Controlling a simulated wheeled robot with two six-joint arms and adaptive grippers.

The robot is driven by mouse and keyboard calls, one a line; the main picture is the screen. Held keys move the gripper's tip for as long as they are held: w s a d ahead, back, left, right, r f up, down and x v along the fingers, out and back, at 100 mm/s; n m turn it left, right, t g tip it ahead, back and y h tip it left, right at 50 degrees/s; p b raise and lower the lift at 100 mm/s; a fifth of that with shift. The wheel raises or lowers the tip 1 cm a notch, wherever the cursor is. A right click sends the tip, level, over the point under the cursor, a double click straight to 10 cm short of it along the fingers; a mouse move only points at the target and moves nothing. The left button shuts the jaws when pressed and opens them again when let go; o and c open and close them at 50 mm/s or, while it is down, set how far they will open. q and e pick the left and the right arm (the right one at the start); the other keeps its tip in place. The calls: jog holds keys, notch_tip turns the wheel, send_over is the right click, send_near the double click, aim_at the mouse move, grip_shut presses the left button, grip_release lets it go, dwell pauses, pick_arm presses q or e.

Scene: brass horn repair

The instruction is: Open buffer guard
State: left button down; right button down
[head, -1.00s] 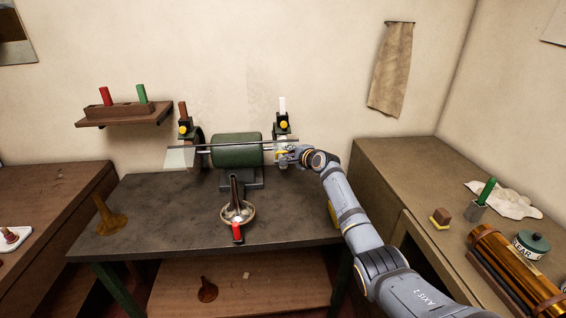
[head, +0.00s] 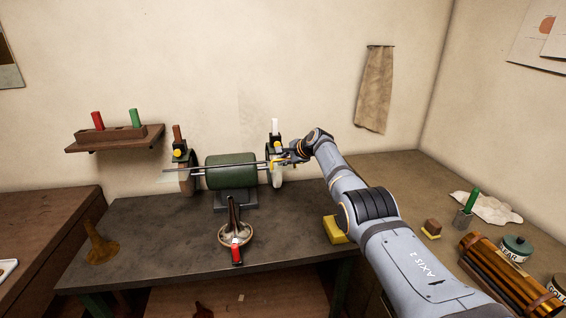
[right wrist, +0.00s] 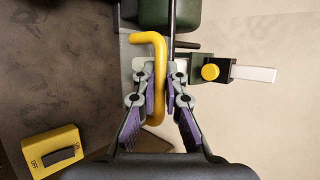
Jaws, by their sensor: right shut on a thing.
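The buffer is a green motor (head: 231,172) on a grey stand at the back of the dark bench, with a wheel at each end. A thin rod runs across its front, and a pale clear pane shows at its left end. My right gripper (head: 287,158) is at the buffer's right end, shut on a yellow bent handle (right wrist: 158,40). In the right wrist view the handle passes between my right gripper's purple-padded fingers (right wrist: 160,85). My left gripper is not in view.
A yellow ON/OFF switch box (right wrist: 55,150) sits on the bench by my right arm. A brass bell with a red clip (head: 236,238) stands in front of the motor. A brown horn-shaped piece (head: 99,243) is at the left. A white bar in a holder (head: 275,127) rises behind the right wheel.

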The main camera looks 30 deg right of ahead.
jog(key=shift+w+r, duration=0.1)
jog(key=shift+r, duration=0.1)
dwell(0.5)
jog(key=c, duration=1.4)
grip_release()
jog(key=shift+f, duration=0.1)
jog(key=shift+s+d+r, duration=0.3)
jog(key=shift+s+r, duration=0.15)
jog(key=v, duration=1)
jog(key=shift+s+a+r, duration=0.15)
jog(key=shift+s+r, duration=0.05)
jog(key=shift+s, duration=0.05)
jog(key=shift+f, duration=0.1)
